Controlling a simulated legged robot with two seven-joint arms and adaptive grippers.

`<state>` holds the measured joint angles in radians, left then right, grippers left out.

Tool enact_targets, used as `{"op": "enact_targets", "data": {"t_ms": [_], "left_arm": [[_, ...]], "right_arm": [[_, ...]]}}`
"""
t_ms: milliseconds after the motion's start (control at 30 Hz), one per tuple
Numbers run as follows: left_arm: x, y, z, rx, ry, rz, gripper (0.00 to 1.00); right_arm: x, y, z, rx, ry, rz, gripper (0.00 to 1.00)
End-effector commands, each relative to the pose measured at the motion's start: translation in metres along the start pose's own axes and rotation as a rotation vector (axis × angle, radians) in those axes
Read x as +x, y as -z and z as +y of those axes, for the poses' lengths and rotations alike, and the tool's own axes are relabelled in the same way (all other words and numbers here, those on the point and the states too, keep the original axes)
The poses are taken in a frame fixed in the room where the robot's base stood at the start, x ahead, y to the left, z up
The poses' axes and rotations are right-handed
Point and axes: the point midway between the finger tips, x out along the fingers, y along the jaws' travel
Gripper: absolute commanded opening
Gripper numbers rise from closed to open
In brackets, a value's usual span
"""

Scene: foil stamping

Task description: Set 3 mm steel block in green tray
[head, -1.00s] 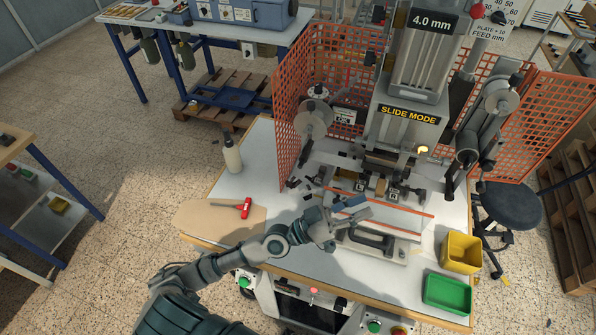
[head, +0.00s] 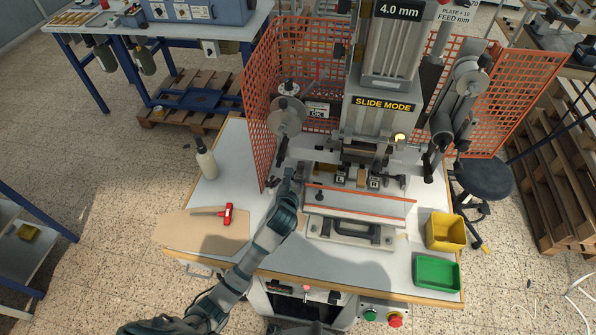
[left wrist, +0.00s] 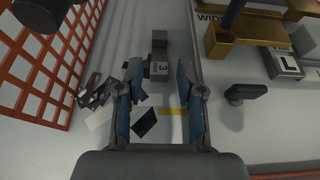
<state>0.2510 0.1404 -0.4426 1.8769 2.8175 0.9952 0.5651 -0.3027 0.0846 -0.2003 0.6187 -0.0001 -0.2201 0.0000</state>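A small grey steel block marked 3 (left wrist: 159,71) lies on the white bench top in the left wrist view. My left gripper (left wrist: 159,78) is open, its two blue-grey fingers on either side of the block with gaps visible; whether they touch it cannot be told. In the head view my left gripper (head: 288,180) reaches to the left end of the press bed, and the block cannot be made out there. The green tray (head: 437,288) sits at the bench's front right corner and looks empty. My right gripper is not in view.
Another grey block (left wrist: 160,39) stands just beyond the marked one. Dark loose pieces (left wrist: 95,90) lie left of the gripper. The orange mesh guard (head: 262,110) is close on the left. The press (head: 382,105) stands right. A yellow bin (head: 445,230) stands behind the tray.

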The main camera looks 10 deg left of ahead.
Motion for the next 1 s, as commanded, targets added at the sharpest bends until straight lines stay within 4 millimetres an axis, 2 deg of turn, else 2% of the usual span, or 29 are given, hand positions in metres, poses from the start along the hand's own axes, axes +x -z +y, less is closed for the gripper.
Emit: {"op": "enact_targets", "data": {"t_ms": [100,367,633,767,967,1000], "left_arm": [[0.024,-0.001,0.000,0.003,-0.002,0.000,0.38],[0.047,-0.001,0.000,0.003,-0.001,-0.002,0.38],[0.086,-0.002,0.001,0.004,-0.001,-0.002,0.38],[0.095,-0.001,0.001,0.003,0.000,-0.002,0.38],[0.095,-0.001,0.001,0.003,0.000,-0.002,0.38],[0.095,-0.001,0.001,0.003,-0.001,-0.002,0.33]], "right_arm": [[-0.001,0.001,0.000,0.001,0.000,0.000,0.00],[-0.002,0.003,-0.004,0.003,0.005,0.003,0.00],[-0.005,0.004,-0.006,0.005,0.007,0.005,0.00],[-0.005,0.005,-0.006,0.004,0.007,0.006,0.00],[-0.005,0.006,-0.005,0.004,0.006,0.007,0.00],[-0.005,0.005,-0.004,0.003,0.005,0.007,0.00]]}}
